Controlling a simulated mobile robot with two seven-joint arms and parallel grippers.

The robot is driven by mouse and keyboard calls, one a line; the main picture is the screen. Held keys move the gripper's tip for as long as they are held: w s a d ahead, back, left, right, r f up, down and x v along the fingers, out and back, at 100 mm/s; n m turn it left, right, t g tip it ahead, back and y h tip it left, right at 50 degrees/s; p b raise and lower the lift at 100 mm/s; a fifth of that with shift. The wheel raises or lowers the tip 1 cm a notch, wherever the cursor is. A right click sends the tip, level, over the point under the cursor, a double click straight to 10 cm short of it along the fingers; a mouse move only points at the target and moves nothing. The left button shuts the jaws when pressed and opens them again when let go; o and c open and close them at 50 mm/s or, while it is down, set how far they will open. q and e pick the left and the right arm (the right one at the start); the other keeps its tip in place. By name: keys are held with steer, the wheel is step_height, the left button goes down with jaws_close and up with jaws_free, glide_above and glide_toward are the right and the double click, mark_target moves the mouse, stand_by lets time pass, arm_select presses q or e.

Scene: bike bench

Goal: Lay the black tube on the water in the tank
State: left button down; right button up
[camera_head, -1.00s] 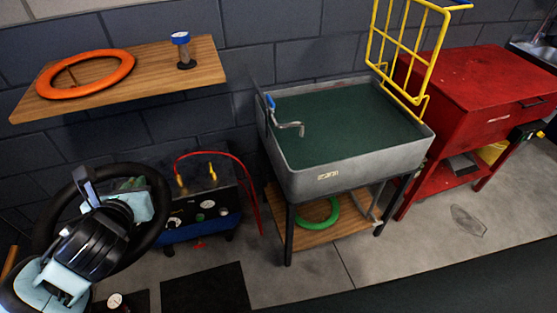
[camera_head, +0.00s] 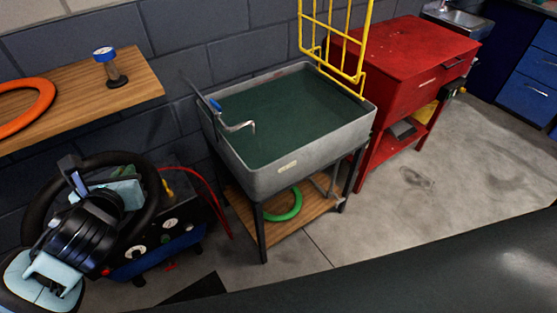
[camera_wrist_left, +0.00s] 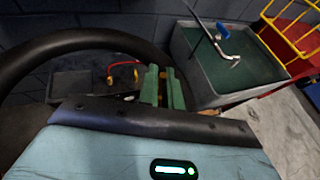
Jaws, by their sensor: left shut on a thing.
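The black tube (camera_head: 152,199) is a thick black ring at the lower left in the head view. It also arcs across the left of the left wrist view (camera_wrist_left: 75,40). My left gripper (camera_head: 128,190) is shut on the tube and holds it up in the air, left of the tank. Its fingers show in the left wrist view (camera_wrist_left: 162,86). The grey tank (camera_head: 265,185) holds dark green water (camera_head: 285,115), and no ring lies on the water. The tank also shows in the left wrist view (camera_wrist_left: 205,85). My right gripper is not in view.
A blue-handled metal tap or lever (camera_head: 235,124) reaches over the tank's left side. A yellow wire rack (camera_head: 340,45) stands at its back right, by a red cabinet (camera_head: 410,50). A wooden shelf (camera_head: 130,85) bears an orange ring (camera_head: 40,105). A green ring (camera_head: 290,208) lies below the tank.

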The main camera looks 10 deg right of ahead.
arm_select(q)
steer(key=v, duration=0.4)
steer(key=shift+s+r, duration=0.15)
steer(key=shift+r, duration=0.15)
